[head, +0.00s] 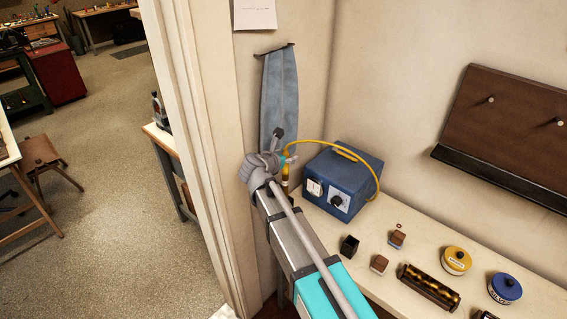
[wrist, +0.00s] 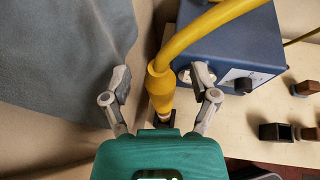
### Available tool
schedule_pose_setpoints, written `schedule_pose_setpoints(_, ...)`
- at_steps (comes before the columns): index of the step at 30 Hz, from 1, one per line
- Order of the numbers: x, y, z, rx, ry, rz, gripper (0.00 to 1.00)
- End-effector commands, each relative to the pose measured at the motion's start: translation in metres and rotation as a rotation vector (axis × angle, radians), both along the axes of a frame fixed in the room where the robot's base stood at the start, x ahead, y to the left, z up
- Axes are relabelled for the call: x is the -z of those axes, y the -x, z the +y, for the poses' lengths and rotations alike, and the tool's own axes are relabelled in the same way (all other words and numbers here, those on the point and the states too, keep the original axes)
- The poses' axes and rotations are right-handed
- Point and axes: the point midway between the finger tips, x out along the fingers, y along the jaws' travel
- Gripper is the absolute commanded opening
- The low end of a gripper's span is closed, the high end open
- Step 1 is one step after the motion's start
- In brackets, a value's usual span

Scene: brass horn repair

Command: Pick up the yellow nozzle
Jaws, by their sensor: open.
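The yellow nozzle (wrist: 160,90) shows in the wrist view with its narrow end down in a small dark holder (wrist: 174,128). A yellow hose (wrist: 207,28) runs from its upper end to the right. My gripper (wrist: 160,80) is open, one finger on each side of the nozzle, with a visible gap on both sides. In the head view, the nozzle (head: 285,173) is a small yellow-orange piece beside my gripper (head: 289,160), left of the blue box. My arm partly hides the holder there.
The blue box (head: 341,178) with a dial stands close right of the nozzle. A grey-blue cloth (head: 279,95) hangs on the wall behind. The white bench (head: 370,233) carries a black cup (head: 349,246), small wood-topped blocks (head: 379,264), a dark roll (head: 428,287) and round tins (head: 456,261).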

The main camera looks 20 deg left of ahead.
Motion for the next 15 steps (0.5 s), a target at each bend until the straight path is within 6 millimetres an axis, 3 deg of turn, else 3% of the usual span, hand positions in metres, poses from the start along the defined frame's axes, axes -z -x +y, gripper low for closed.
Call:
schedule_pose_setpoints(5,0.0000,0.0002,0.0001,0.000,0.000,0.000,0.73)
schedule_pose_setpoints(15,0.0001,0.0003,0.0003,0.000,0.000,0.000,0.10)
